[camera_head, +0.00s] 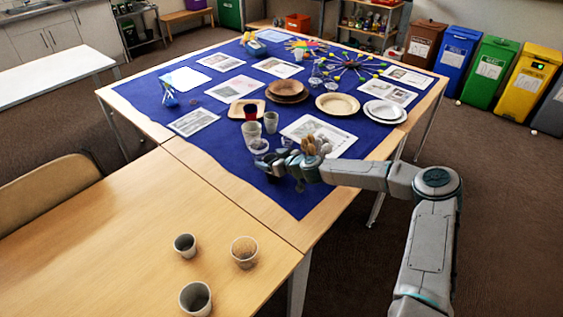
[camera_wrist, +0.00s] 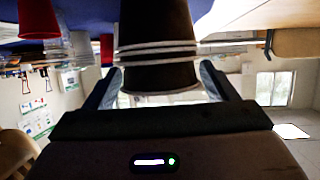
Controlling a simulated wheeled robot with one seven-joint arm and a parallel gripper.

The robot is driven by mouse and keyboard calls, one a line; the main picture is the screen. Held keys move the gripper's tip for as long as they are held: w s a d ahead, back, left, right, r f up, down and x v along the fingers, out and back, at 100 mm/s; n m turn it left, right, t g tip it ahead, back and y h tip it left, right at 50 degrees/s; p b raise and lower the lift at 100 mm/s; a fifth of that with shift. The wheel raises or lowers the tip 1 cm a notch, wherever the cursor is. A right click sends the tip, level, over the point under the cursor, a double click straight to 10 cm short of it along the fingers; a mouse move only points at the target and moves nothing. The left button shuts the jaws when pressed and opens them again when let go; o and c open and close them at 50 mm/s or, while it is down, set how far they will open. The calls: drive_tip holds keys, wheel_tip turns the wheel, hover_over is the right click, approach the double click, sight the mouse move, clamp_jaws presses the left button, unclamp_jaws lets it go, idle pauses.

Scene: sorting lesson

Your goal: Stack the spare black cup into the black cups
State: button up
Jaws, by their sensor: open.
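In the wrist view, which is upside down, a dark black cup stack (camera_wrist: 155,22) with several pale rims fills the space between the fingers of my gripper (camera_wrist: 158,88). The fingers stand on either side of it, apart, and I cannot tell whether they touch it. In the head view my gripper (camera_head: 276,166) is low over the near right part of the blue cloth. There it largely hides the black cups, and I cannot tell the spare one from the others.
Clear and grey cups (camera_head: 251,133) stand beside my gripper, with a red cup (camera_head: 250,112) behind. Plates (camera_head: 338,104) and printed sheets lie farther back on the blue cloth (camera_head: 215,130).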

drive_tip(key=b+v, duration=0.2)
drive_tip(key=v, duration=0.9)
drive_tip(key=s+f+n+g+h, duration=0.15)
drive_tip(key=s+g+h, duration=0.4)
drive_tip(key=s, duration=0.75)
drive_tip(key=s+d+r+m+h, duration=0.1)
drive_tip(key=s+d+r+m, duration=0.2)
drive_tip(key=s+d+r, duration=0.2)
drive_tip(key=s+d+r+m+h, duration=0.2)
drive_tip(key=s+d+r+m, duration=0.2)
drive_tip(key=s+r, duration=0.3)
drive_tip(key=s+d+r+m+h, duration=0.1)
drive_tip(key=s+d+r+m, duration=0.3)
drive_tip(key=s, duration=0.8)
wheel_tip(320, 180, up, 3)
drive_tip(key=shift+s+d+f+g, duration=0.15)
drive_tip(key=shift+s+d+g, duration=0.2)
drive_tip(key=shift+d, duration=0.45)
